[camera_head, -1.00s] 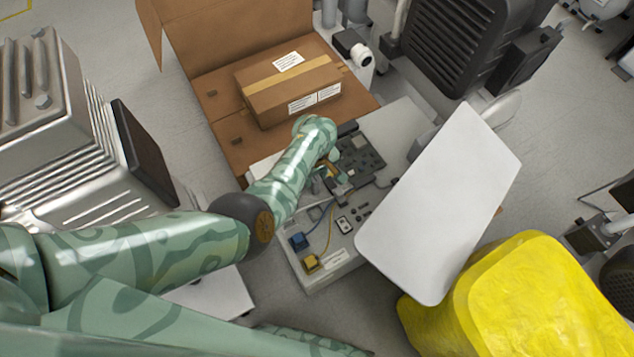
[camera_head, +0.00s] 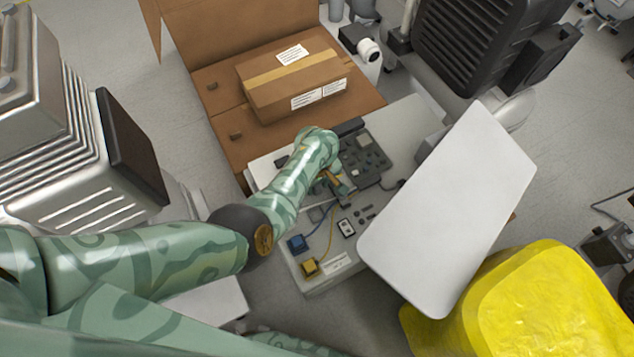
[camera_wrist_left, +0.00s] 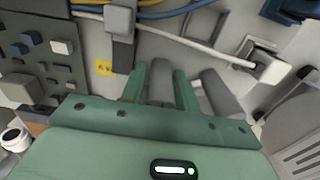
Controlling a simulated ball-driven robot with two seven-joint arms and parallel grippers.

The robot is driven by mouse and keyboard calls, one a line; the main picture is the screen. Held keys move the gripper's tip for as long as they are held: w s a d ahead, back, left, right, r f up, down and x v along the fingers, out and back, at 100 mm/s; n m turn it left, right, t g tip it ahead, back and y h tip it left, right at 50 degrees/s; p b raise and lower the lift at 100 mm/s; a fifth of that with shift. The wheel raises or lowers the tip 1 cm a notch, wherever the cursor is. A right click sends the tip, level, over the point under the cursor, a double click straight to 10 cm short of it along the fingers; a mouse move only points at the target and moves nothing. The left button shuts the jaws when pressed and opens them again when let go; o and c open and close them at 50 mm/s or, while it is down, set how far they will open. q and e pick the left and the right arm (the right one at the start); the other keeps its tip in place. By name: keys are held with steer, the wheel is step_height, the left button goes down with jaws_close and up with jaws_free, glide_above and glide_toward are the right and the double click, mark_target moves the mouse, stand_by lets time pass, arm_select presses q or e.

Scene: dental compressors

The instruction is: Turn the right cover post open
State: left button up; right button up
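The open control box (camera_head: 345,270) is a pale housing with a dark circuit board (camera_head: 365,158), wires and small parts inside. My left gripper (camera_head: 338,186) points down into it beside the board, mostly hidden by my forearm. In the left wrist view its two green fingers (camera_wrist_left: 160,72) stand apart, with a grey upright piece (camera_wrist_left: 160,82) between them. Whether they touch it is unclear. Another grey piece (camera_wrist_left: 217,92) stands just right of the fingers. I cannot tell for sure which part is the right cover post. My right gripper is not in view.
A white panel (camera_head: 450,210) tilts over the box's right side. A yellow bulky object (camera_head: 530,310) is at lower right. A cardboard box (camera_head: 295,85) lies behind. A ribbed metal unit (camera_head: 80,150) stands left. A white cable (camera_wrist_left: 190,42) crosses near the fingertips.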

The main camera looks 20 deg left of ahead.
arm_select(q)
jaws_close()
steer(key=shift+m, duration=0.3)
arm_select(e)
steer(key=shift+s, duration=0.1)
arm_select(q)
steer(key=shift+r+m+p, duration=0.1)
steer(key=shift+m+p, duration=0.25)
steer(key=shift+m, duration=0.55)
steer(key=m, duration=0.2)
steer(key=shift+m, duration=0.3)
steer(key=m, duration=0.2)
steer(key=shift+m+p, duration=0.3)
steer(key=shift+p, duration=0.1)
steer(key=shift+m, duration=1.6)
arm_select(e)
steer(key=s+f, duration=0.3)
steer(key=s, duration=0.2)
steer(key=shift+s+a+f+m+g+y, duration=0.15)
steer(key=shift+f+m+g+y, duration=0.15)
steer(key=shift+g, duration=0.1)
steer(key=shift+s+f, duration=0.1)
